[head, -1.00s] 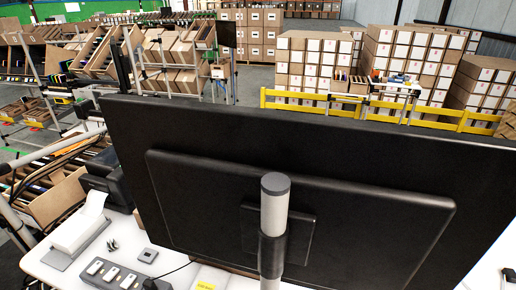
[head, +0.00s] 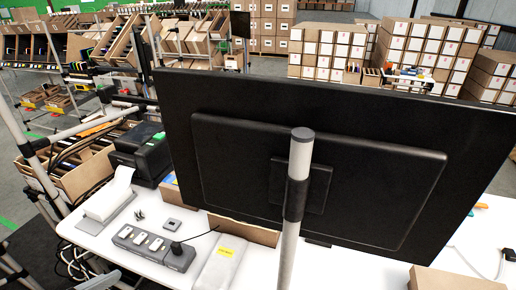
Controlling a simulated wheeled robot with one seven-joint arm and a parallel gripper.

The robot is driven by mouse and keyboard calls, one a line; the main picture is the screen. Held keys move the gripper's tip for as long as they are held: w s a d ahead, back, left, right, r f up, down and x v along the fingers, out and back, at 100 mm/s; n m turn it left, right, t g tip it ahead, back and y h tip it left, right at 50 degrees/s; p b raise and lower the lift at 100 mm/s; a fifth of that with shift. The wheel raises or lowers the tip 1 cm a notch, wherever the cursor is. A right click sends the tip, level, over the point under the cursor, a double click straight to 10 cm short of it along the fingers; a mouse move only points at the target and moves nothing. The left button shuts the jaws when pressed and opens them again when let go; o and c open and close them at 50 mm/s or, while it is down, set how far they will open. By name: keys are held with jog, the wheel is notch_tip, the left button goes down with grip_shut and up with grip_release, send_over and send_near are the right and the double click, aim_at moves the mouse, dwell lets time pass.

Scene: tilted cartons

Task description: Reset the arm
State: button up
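My gripper and arm do not show in the head view. The view looks over the back of a large black monitor (head: 400,130) on a grey pole (head: 295,200), which stands at a white table (head: 130,256). The monitor hides much of the table and the floor behind it. Tilted cartons (head: 190,40) filled with goods sit on racks at the upper left.
A power strip (head: 152,247), a black device (head: 143,150) and a white paper roll holder (head: 108,203) are on the table's left part. A carton (head: 450,279) is at the bottom right. Stacked boxes (head: 330,48) stand at the back. Open floor shows at the far left.

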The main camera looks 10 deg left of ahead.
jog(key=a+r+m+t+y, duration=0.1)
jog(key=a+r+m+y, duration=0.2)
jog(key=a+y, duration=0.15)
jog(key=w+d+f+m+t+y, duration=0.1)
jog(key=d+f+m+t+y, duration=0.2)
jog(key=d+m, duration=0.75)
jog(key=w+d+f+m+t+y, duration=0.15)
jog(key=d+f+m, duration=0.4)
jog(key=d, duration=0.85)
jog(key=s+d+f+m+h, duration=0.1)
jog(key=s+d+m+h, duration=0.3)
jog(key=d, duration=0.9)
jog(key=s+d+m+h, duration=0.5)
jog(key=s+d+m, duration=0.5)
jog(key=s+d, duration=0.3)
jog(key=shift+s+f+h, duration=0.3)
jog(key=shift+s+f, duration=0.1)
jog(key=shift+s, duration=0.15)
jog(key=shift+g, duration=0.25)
